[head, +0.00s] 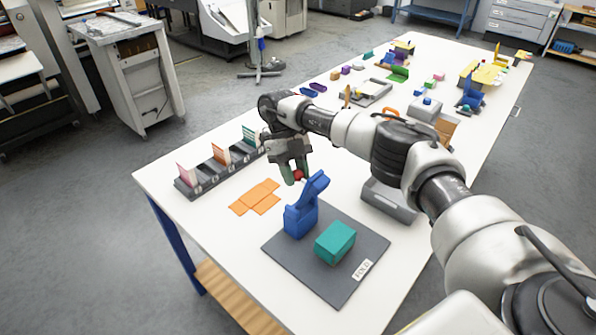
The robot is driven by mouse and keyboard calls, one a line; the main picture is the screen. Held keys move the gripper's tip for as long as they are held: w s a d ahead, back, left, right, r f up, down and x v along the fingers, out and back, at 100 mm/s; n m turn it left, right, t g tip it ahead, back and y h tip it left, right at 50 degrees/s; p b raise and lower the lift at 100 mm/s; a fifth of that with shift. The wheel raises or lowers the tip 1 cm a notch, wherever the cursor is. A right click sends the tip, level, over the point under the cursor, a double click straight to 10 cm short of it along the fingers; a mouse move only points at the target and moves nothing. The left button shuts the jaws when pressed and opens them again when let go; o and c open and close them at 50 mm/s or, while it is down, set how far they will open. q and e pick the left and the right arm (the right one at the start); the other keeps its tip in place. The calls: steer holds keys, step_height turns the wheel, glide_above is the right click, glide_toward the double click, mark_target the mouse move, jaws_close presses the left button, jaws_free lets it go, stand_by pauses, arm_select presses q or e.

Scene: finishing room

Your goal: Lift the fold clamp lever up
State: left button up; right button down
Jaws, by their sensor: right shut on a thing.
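The blue fold clamp (300,217) stands on the dark grey mat, near the mat's back left corner. Its upper blue part slants up to the right. A red knob (298,176) shows beside it, between the green fingertips of my right gripper (296,177). The gripper reaches in from behind the clamp and is shut on the lever at this knob. The rest of the lever is mostly hidden by the fingers and clamp. My left gripper is not in view.
A teal block (335,240) sits on the grey mat (325,282), which has a "FOLD" label (363,270). Orange sheets (256,197) lie left of the clamp. A dark rack (194,187) with coloured cards stands behind them. A grey box (388,203) is at the right.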

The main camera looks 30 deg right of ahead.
steer(key=shift+w+a+f+g, duration=0.2)
steer(key=shift+a+f+g, duration=0.1)
steer(key=shift+f+g, duration=0.1)
stand_by(0.6)
steer(key=c, duration=0.8)
jaws_free()
steer(key=shift+w, duration=0.1)
steer(key=shift+r, duration=0.1)
steer(key=shift+r+p, duration=0.1)
steer(key=shift+p, duration=0.2)
step_height(320, 180, up, 4)
steer(key=shift+d+r, duration=0.1)
steer(key=shift+d, duration=0.05)
steer(key=s+d+r, duration=0.2)
steer(key=s, duration=0.1)
steer(key=s+d+r, duration=0.2)
steer(key=s, duration=0.1)
steer(key=s+d+r, duration=0.2)
steer(key=s, duration=0.2)
steer(key=shift+r, duration=0.3)
steer(key=shift+w, duration=0.1)
steer(key=shift+c, duration=0.4)
